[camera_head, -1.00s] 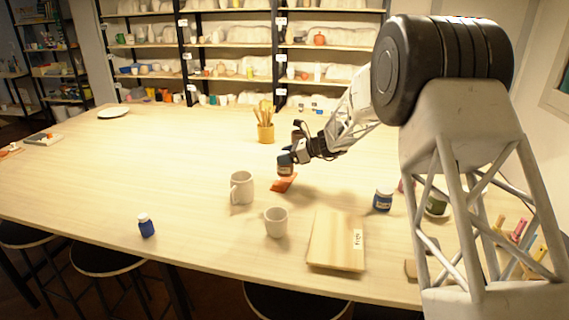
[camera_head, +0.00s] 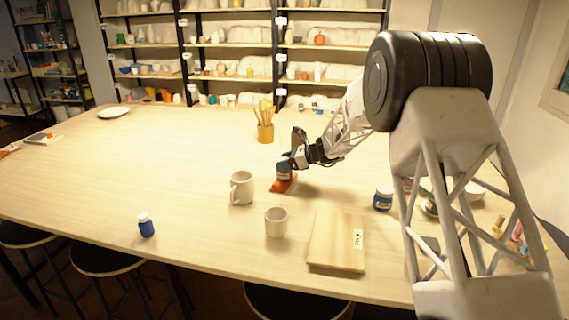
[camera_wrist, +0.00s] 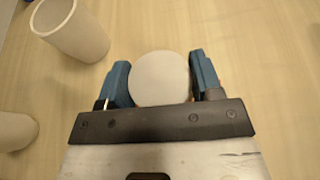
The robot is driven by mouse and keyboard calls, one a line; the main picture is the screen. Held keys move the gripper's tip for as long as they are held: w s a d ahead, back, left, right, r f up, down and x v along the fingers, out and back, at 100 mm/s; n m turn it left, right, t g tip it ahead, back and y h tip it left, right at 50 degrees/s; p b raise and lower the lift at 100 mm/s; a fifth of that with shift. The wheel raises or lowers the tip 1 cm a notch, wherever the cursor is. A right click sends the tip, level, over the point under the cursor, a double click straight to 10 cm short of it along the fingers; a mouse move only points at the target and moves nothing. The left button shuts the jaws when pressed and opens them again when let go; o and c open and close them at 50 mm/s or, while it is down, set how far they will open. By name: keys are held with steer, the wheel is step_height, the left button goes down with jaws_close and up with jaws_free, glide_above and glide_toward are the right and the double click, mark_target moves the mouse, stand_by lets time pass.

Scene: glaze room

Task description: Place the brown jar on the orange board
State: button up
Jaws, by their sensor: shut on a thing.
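My gripper (camera_head: 284,168) is shut on the brown jar (camera_head: 283,176) over the orange board (camera_head: 279,187) near the table's middle. The jar is small in the head view and partly covered by the fingers. It looks upright, with its base at or just above the board; I cannot tell if they touch. In the wrist view, the jar's round pale lid (camera_wrist: 160,78) sits between the two blue fingers (camera_wrist: 161,84).
A wooden board (camera_head: 337,240) and a blue jar (camera_head: 383,199) lie nearer right. A brush pot (camera_head: 265,132) stands behind. The left of the table is mostly clear.

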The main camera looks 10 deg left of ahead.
steer(key=shift+f, duration=0.2)
steer(key=o, duration=1.1)
steer(key=shift+r, duration=0.1)
steer(key=v, duration=1.2)
stand_by(0.3)
